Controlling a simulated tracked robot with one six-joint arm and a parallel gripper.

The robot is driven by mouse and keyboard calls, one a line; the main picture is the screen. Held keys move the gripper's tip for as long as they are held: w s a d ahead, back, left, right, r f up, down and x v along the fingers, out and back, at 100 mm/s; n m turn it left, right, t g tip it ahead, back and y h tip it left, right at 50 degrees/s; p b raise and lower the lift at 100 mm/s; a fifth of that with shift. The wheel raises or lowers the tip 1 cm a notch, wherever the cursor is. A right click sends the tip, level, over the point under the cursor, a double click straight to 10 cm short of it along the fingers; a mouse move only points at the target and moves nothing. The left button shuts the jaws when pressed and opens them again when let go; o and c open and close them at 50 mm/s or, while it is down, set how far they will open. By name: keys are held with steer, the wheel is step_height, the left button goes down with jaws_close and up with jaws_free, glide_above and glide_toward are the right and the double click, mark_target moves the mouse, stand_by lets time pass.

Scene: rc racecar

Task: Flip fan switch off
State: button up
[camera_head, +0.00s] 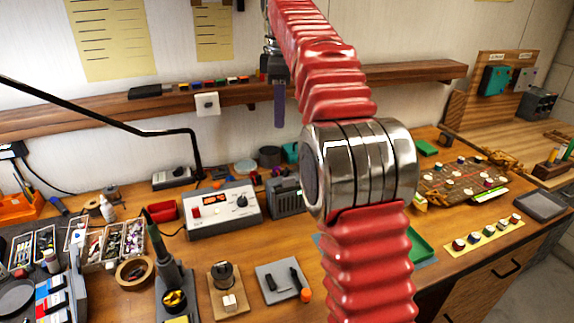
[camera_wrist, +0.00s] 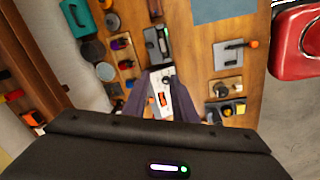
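No part is clearly labelled as the fan switch. A small white wall switch (camera_head: 207,103) sits at the shelf's front edge in the head view. A grey slotted box (camera_head: 286,197) stands on the bench and also shows in the wrist view (camera_wrist: 157,46); I cannot tell whether it is the fan. Left of it is a white control box (camera_head: 222,210) with a red display and a knob, which shows between my fingers in the wrist view (camera_wrist: 160,95). My gripper (camera_head: 279,108) hangs in front of the shelf. In the wrist view its purple-grey fingers (camera_wrist: 161,88) stand apart, empty.
The wooden shelf (camera_head: 380,78) runs along the wall behind my gripper. A thin black lamp arm (camera_head: 100,117) crosses at left. A soldering iron stand (camera_head: 172,275) and part trays (camera_head: 118,243) crowd the bench front. My red arm hides part of the bench.

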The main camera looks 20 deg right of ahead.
mark_target(288, 168)
steer(key=w+d+f+n+g, duration=0.1)
steer(key=w+d+f+n, duration=0.3)
steer(key=w+f, duration=0.1)
steer(key=shift+f+n, duration=0.3)
steer(key=shift+f, duration=0.2)
steer(key=shift+w+f, duration=0.15)
steer(key=shift+f, duration=0.05)
steer(key=shift+f, duration=6.7)
steer(key=shift+c, duration=0.5)
jaws_close()
